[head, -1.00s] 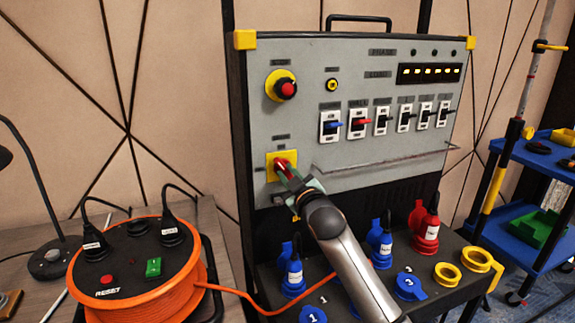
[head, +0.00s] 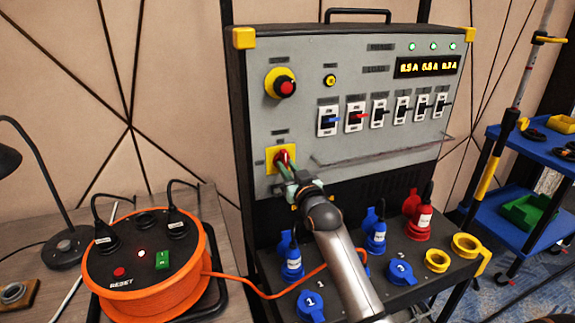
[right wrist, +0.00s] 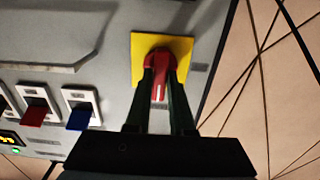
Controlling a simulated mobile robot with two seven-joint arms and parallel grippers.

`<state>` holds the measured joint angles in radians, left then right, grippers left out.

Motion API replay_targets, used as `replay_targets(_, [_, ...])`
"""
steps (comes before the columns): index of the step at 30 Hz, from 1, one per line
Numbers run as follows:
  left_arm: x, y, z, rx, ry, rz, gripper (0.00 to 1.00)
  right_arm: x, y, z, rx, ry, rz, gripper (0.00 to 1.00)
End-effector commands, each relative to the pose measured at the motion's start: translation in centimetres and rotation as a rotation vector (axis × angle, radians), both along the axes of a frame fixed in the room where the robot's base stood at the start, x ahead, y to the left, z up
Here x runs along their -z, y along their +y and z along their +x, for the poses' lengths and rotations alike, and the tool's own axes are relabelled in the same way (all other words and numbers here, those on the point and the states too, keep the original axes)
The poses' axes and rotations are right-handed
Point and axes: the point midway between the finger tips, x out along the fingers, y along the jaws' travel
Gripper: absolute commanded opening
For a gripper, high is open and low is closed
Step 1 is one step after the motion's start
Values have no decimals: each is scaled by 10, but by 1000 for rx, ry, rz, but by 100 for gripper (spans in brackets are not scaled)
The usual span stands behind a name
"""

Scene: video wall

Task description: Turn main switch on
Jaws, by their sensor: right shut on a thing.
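The main switch (head: 281,157) is a red rotary handle on a yellow square plate at the lower left of the grey panel (head: 300,118). My right gripper (head: 287,170) reaches it from below and is shut on the red handle. In the right wrist view the two dark fingers (right wrist: 160,92) lie on either side of the red handle (right wrist: 158,65), against the yellow plate (right wrist: 184,50). The display (head: 429,66) shows lit yellow figures, and three green lamps (head: 434,46) are lit above it. My left gripper is not in view.
A red emergency button (head: 287,88) sits above the switch, with a row of breakers (head: 379,113) to its right. A clear ledge (head: 370,150) juts out below them. Blue and red plugs stand on the lower shelf. An orange cable reel (head: 150,270) stands at left.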

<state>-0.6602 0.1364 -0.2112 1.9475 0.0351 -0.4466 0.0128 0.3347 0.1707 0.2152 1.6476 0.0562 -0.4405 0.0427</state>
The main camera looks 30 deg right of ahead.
Motion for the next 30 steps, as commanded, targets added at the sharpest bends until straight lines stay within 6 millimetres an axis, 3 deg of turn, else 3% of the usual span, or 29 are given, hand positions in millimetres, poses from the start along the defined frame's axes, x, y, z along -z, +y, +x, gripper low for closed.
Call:
replay_targets(12, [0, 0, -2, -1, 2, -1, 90, 0, 0, 0, 0, -4, 11, 0])
replay_targets(13, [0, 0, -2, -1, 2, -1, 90, 0, 0, 0, 0, -5, 11, 22])
replay_targets(21, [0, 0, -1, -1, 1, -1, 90, 0, 0, 0, 0, -3, 9, 51])
replay_targets(30, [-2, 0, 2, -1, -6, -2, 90, 0, 1, -2, 0, -3, 9, 51])
